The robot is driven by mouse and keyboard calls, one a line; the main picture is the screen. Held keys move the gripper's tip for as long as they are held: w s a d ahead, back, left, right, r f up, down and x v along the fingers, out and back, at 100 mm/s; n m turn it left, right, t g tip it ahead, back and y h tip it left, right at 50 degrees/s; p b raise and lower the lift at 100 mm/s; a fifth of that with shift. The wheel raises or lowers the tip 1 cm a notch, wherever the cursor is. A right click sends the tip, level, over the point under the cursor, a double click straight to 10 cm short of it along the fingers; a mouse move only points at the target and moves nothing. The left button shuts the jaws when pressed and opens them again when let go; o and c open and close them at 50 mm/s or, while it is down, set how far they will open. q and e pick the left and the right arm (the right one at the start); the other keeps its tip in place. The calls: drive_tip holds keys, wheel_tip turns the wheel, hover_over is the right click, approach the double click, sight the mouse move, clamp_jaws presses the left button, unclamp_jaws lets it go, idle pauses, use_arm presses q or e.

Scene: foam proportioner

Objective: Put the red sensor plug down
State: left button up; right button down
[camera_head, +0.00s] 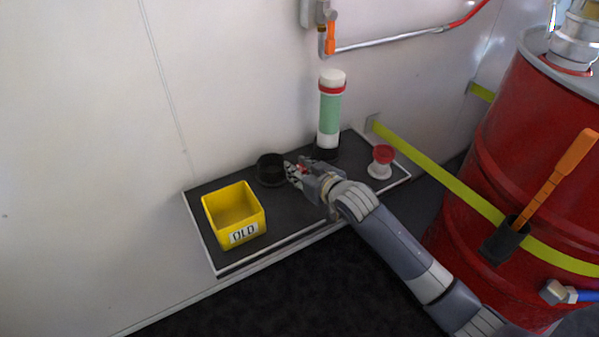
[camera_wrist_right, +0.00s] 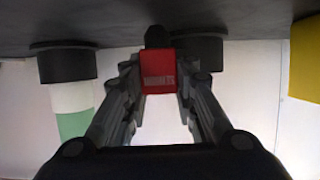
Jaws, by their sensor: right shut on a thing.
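My right gripper (camera_head: 296,174) is low over the dark shelf (camera_head: 290,220), between a black round holder and a green and white cylinder. It is shut on the red sensor plug (camera_wrist_right: 158,72), which shows between the fingertips in the right wrist view. The plug's black end (camera_wrist_right: 157,37) points toward the shelf surface, which is at the top of that view; I cannot tell whether it touches. In the head view only a small red bit of the plug (camera_head: 302,168) shows. My left gripper is not in view.
The black holder (camera_head: 270,169) and a yellow bin marked OLD (camera_head: 235,222) stand left of the gripper. The green and white cylinder (camera_head: 330,112) stands behind it. A red-topped white piece (camera_head: 382,160) is to the right, and a red drum (camera_head: 500,170) stands beyond the shelf.

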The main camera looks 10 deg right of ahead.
drive_tip(key=shift+f, duration=0.1)
drive_tip(key=c, duration=1.6)
unclamp_jaws()
drive_tip(key=shift+f, duration=0.1)
